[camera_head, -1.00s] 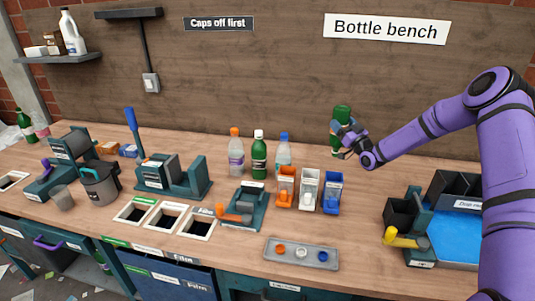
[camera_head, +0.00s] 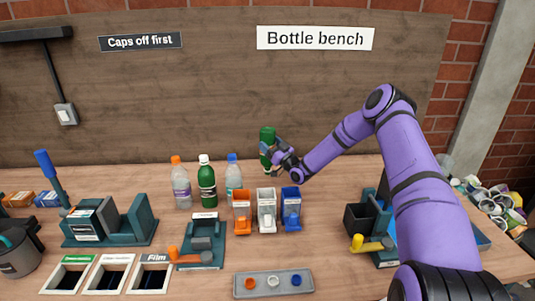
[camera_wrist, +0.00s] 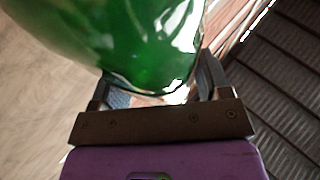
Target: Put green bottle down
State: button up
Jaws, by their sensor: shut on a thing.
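The green bottle (camera_head: 267,136) is held by my gripper (camera_head: 268,151) at the back of the bench, behind the blue dispenser. In the wrist view the green bottle (camera_wrist: 125,35) fills the upper left, between the fingers of my gripper (camera_wrist: 160,95). The gripper is shut on it. The bottle looks about upright in the head view. I cannot tell whether its base touches the bench. A second green bottle with a white cap (camera_head: 207,183) stands to the left, between an orange-capped bottle (camera_head: 181,184) and a blue-capped bottle (camera_head: 233,176).
Orange (camera_head: 242,217), white (camera_head: 267,215) and blue (camera_head: 291,212) dispensers stand just in front of the held bottle. A grey tray with caps (camera_head: 262,293) lies at the front. A teal fixture with a yellow handle (camera_head: 371,243) is at the right. Bench left of my gripper is partly taken by bottles.

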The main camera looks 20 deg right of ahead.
jog(key=shift+f, duration=1.75)
jog(key=shift+f, duration=0.2)
jog(key=o, duration=1)
jog(key=shift+c, duration=0.2)
jog(key=shift+r, duration=0.1)
